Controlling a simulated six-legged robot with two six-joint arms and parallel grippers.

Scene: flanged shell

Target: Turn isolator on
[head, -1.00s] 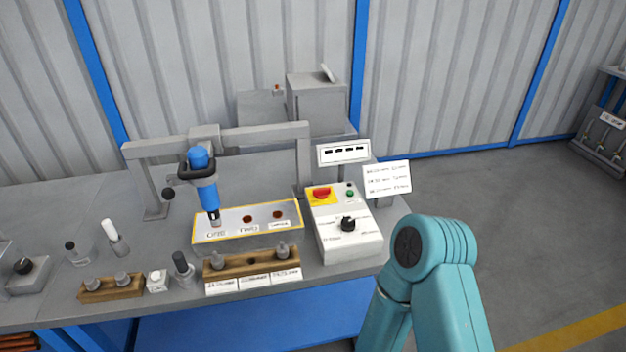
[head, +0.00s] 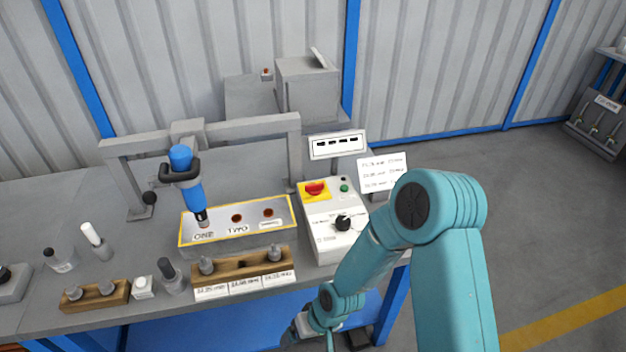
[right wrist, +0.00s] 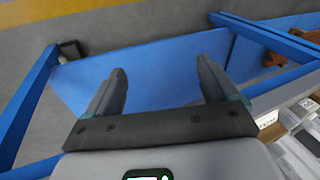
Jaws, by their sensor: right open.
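No part in view is readably labelled as the isolator. A grey box (head: 306,90) at the back of the bench has a light lever (head: 319,58) tilted on its top. A pale control box (head: 331,247) at the bench's right end carries a black rotary knob (head: 343,222), a red button (head: 315,188) on a yellow plate and a green button (head: 344,188). My right gripper (head: 298,334) is low, in front of the bench edge and below the control box. In the right wrist view it (right wrist: 161,68) is open, with nothing between its fingers. My left gripper is out of view.
A blue tool (head: 187,180) hangs above a yellow-edged tray (head: 238,240). Wooden holders (head: 240,266) and small bottles line the front edge. A blue lower shelf (head: 230,325) lies under the bench. A sign (head: 337,145) stands behind the control box.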

